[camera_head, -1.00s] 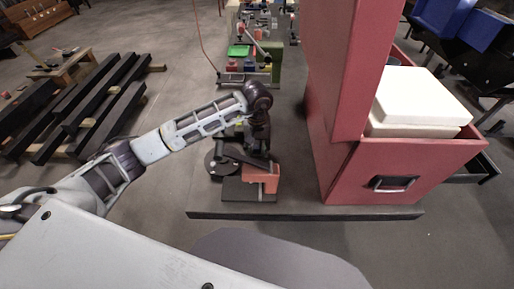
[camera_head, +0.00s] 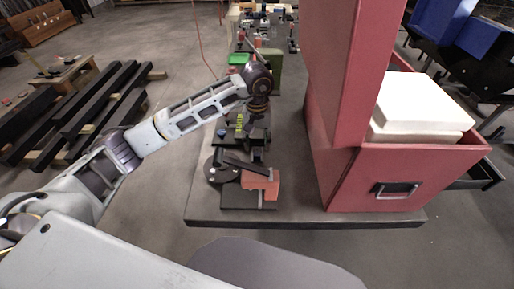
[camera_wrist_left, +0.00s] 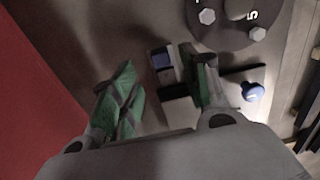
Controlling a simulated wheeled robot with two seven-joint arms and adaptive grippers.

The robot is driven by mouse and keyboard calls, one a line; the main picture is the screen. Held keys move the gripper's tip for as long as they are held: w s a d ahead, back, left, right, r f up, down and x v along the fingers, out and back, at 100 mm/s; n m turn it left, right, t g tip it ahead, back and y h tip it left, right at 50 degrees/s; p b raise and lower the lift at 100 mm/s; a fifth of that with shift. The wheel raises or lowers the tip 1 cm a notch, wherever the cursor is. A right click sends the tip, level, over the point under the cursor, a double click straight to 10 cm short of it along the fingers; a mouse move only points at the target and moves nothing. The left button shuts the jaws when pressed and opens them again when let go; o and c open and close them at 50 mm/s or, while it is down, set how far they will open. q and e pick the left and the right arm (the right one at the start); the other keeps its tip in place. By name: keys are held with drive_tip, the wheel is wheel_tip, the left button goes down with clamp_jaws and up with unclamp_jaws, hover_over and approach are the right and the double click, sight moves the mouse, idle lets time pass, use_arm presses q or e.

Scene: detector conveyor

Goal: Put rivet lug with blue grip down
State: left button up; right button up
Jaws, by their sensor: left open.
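A small blue round grip (camera_wrist_left: 252,92) shows at the right in the left wrist view, beside a dark bar. It looks like the rivet lug's blue grip, and a small blue spot also shows in the head view (camera_head: 221,132), left of my gripper. My left gripper (camera_wrist_left: 166,72) is open, with green finger pads apart. A grey piece with a dark blue face (camera_wrist_left: 161,59) shows near the right finger; contact cannot be told. In the head view my left gripper (camera_head: 257,146) is low over the bench, partly hidden by its wrist. My right gripper is not in view.
A dark disc (camera_head: 217,171) and an orange-red block (camera_head: 261,183) sit near the bench's front edge (camera_head: 300,222). A red cabinet (camera_head: 365,172) stands close on the right. A green tray (camera_head: 238,58) and other fixtures stand farther back. Bare bench lies between gripper and cabinet.

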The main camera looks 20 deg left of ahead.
sight(257, 155)
use_arm(q)
drive_tip(key=shift+r+b, duration=0.35)
drive_tip(key=shift+r, duration=2.2)
drive_tip(key=shift+f, duration=0.1)
